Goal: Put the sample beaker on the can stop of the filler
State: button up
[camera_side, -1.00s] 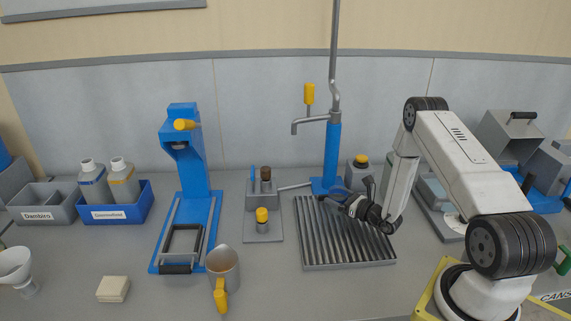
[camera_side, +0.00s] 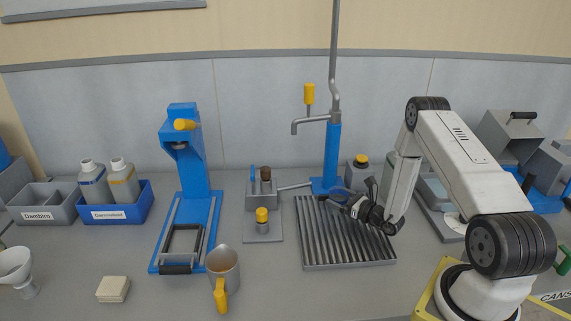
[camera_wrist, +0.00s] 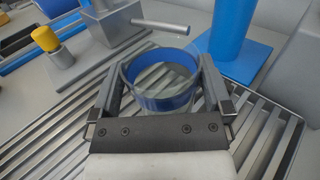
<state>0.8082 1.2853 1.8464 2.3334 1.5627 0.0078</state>
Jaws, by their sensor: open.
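The sample beaker (camera_wrist: 160,88) is a clear, round vessel with a blue band, seen from above in the wrist view. It stands over the slatted drip grille, between the two fingers of my gripper (camera_wrist: 163,92). The fingers are open, one on each side of it; I cannot tell whether either touches it. In the side view my gripper (camera_side: 350,202) is low over the back of the grille, and the beaker is hard to make out. The filler (camera_side: 331,150) is a blue column with a metal spout and yellow handle.
The slatted grille (camera_side: 340,245) lies before the filler. A small grey block with a yellow knob (camera_side: 262,215) stands left of it. A blue press (camera_side: 188,200), a metal jug (camera_side: 222,268) and bottle bins (camera_side: 115,213) are further left.

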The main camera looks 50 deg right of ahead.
jog(key=s, duration=1.1)
jog(key=shift+s, duration=0.2)
jog(key=w+a+r+n+y, duration=0.1)
jog(key=a+y, duration=0.1)
jog(key=w+a+r+n+g+y, duration=0.1)
jog(key=a+n+y, duration=0.1)
jog(key=w+a+r+n+g+y, duration=0.1)
jog(key=a+n+y, duration=0.1)
jog(key=a, duration=0.1)
jog(key=s+a+r+n+g+y, duration=0.1)
jog(key=s+a+r+n+g, duration=0.2)
jog(key=a+n+g, duration=0.55)
jog(key=s+a+r+n+g+y, duration=0.1)
jog(key=s+a+r+n+g, duration=0.25)
jog(key=a+n+g, duration=0.55)
notch_tip(320, 180, up, 6)
jog(key=w+n+t+h, duration=0.1)
jog(key=n+t+h, duration=0.3)
jog(key=n+h, duration=0.4)
jog(key=n, duration=0.5)
jog(key=shift+w+a, duration=0.2)
jog(key=shift+w, duration=0.1)
